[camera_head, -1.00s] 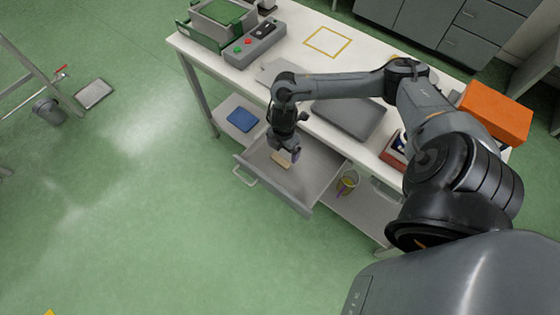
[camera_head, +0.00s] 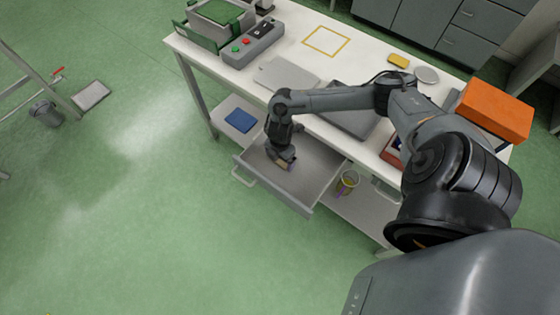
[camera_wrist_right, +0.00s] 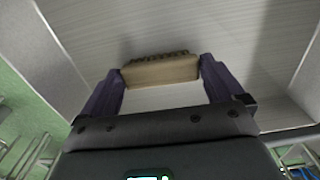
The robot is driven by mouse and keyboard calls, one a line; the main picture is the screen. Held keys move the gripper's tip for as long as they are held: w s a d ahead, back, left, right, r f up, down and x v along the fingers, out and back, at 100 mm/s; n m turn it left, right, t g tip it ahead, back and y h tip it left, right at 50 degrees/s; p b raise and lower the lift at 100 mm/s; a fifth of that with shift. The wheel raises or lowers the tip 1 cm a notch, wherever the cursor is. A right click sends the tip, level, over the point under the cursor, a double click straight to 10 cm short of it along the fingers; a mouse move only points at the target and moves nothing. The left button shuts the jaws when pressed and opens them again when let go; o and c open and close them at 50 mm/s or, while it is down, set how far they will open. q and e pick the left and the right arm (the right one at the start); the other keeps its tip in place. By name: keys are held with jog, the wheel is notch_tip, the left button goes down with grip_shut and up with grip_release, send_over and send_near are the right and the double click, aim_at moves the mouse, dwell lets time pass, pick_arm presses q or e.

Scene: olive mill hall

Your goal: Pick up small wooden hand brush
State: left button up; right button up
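The small wooden hand brush (camera_wrist_right: 160,70) is a tan block with a darker bristled edge. It lies in the open grey drawer (camera_head: 318,167) below the white worktop. My right gripper (camera_head: 283,165) is down inside the drawer and partly hides the brush in the head view. In the right wrist view its two purple-dark fingers (camera_wrist_right: 161,82) are wide apart, one at each end of the brush. The brush fills nearly the whole gap; I cannot tell whether the fingers press on it. My left gripper is not in view.
The drawer walls and front handle (camera_head: 243,177) surround the gripper closely. On the worktop (camera_head: 375,57) are a grey control box (camera_head: 252,45), a grey laptop-like slab (camera_head: 347,115) and an orange box (camera_head: 495,110). A blue item (camera_head: 240,120) and a cup (camera_head: 347,182) sit on the lower shelf.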

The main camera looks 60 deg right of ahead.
jog(key=c, duration=0.6)
jog(key=shift+r, duration=0.1)
jog(key=shift+r, duration=0.35)
notch_tip(320, 180, up, 4)
jog(key=shift+f+p, duration=0.15)
jog(key=shift+p, duration=0.45)
jog(key=s+r, duration=0.2)
jog(key=s, duration=0.1)
jog(key=s+d+r+p, duration=0.1)
jog(key=s+r, duration=0.1)
jog(key=s, duration=0.2)
jog(key=s+r, duration=0.2)
jog(key=s, duration=0.2)
jog(key=shift+s+d+r+p, duration=0.2)
jog(key=shift+s+d+p, duration=0.05)
jog(key=shift+d+p, duration=0.1)
jog(key=shift+a, duration=0.1)
